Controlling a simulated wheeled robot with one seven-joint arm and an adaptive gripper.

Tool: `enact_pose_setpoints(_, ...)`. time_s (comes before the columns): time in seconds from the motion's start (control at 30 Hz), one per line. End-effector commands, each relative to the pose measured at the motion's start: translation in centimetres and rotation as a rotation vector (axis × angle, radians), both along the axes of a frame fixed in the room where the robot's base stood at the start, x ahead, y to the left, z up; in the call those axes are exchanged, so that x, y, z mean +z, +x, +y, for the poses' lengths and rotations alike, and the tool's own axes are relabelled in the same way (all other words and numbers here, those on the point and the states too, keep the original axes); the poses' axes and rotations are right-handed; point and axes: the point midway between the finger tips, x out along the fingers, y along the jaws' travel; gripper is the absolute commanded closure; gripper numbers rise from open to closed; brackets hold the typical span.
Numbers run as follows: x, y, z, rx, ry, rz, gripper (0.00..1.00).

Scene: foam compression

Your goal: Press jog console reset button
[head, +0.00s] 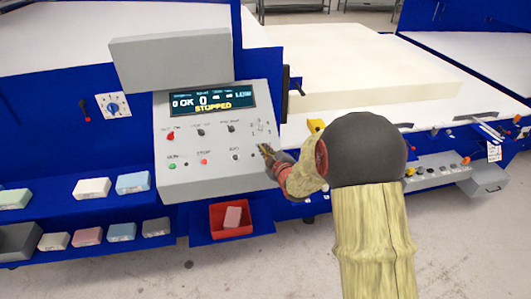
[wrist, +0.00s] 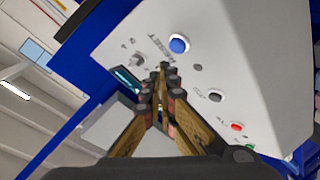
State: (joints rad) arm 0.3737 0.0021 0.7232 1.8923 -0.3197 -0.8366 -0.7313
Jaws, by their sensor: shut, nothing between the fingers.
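The grey jog console (head: 215,183) stands left of centre in the head view, its display (head: 208,100) reading "STOPPED". A round blue button (wrist: 179,44) with a pale rim sits on the console face in the wrist view, beside lettering that reads "RESET". In the head view my gripper seems to hide this button. My gripper (head: 266,149) is at the console's right side, shut and empty. In the wrist view its fingertips (wrist: 163,68) appear just below and left of the blue button, over the lettering. I cannot tell whether they touch the panel.
A red button (head: 203,161) and a green button (head: 172,166) are on the console's lower left. A red bin (head: 231,220) holding a pink block sits below it. Foam samples (head: 92,188) line blue shelves at left. A large white foam slab (head: 360,75) lies behind.

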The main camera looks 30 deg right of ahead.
Motion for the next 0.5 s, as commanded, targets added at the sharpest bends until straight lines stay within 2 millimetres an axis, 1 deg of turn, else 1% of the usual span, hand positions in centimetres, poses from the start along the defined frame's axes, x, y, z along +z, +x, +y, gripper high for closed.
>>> enact_pose_setpoints(0.03,0.6,-0.3,0.1,-0.001,0.000,-0.001,1.00)
enact_pose_setpoints(0.3,2.6,-1.5,0.4,-0.001,0.001,-0.001,1.00)
enact_pose_setpoints(0.5,3.1,-1.9,0.5,0.000,0.001,0.001,1.00)
